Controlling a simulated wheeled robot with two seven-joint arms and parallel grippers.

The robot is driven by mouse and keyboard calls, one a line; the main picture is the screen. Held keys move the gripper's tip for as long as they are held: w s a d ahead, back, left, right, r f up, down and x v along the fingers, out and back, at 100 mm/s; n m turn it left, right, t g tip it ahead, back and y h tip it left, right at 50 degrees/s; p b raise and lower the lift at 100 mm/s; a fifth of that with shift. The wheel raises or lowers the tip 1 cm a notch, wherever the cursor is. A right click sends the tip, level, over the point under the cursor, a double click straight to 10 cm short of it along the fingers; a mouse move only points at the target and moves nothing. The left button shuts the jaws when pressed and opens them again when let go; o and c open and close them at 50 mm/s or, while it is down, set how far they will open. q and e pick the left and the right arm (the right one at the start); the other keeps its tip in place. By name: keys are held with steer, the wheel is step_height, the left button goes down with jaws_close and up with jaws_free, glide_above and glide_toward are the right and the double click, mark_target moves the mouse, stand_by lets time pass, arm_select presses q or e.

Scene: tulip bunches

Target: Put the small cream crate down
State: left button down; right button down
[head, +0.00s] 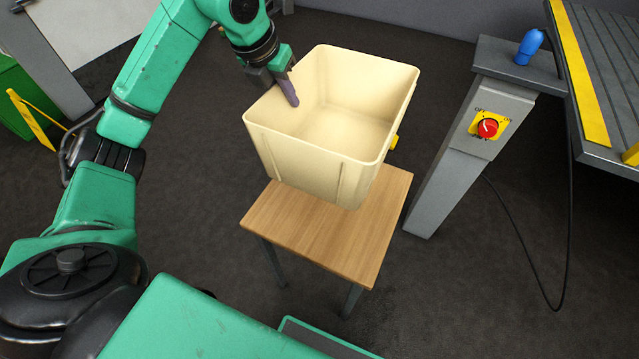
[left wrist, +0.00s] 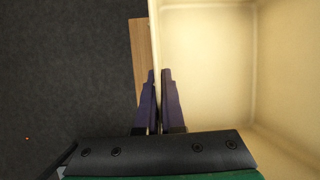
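The small cream crate (head: 310,152) is empty and upright, above or on a small wooden table (head: 350,235). I cannot tell for sure whether its base touches the tabletop. My left gripper (head: 290,92) is at the crate's left rim, with one finger inside the wall. In the left wrist view the two dark fingers (left wrist: 159,95) are closed on either side of the cream wall; the crate's inside (left wrist: 205,60) fills the right part. The crate hides the back of the tabletop. My right gripper is not in view.
A grey post (head: 455,150) with a red knob switch (head: 487,128) and a blue item (head: 529,46) stands right of the table. A grey platform with a yellow stripe (head: 580,70) is at far right. A green bin (head: 18,95) is at far left. Dark floor lies between.

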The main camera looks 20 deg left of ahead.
arm_select(q)
step_height(320, 180, down, 18)
steer(key=b, duration=0.1)
steer(key=shift+f, duration=0.15)
steer(key=c, duration=1)
jaws_free()
steer(key=shift+c, duration=0.2)
steer(key=v, duration=1.2)
